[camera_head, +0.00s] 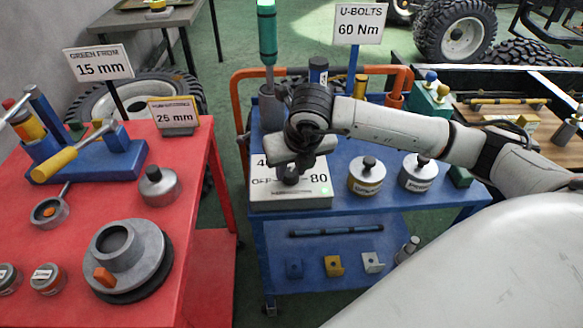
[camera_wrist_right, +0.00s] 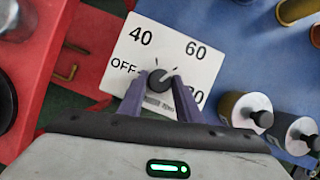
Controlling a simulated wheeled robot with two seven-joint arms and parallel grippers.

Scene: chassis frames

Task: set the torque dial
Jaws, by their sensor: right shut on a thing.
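The torque dial is a dark round knob (camera_wrist_right: 158,80) on a pale box (camera_head: 300,198) at the front left of the blue cart. In the right wrist view its face (camera_wrist_right: 180,47) reads OFF, 40, 60 and 80, with the 80 partly covered by a finger. My right gripper (camera_wrist_right: 159,82) points down at the box, its two purple fingers shut on the knob from both sides. I cannot tell surely which label the knob points to. In the head view the right gripper (camera_head: 290,170) hides much of the face. My left gripper is not in view.
A sign (camera_head: 359,24) behind the cart reads U-BOLTS 60 Nm. Two knobbed metal canisters (camera_head: 366,177) (camera_head: 418,172) stand right of the box. A red table (camera_head: 190,215) at left bears a grey round part (camera_head: 124,255), and signs reading 15 mm and 25 mm (camera_head: 173,116).

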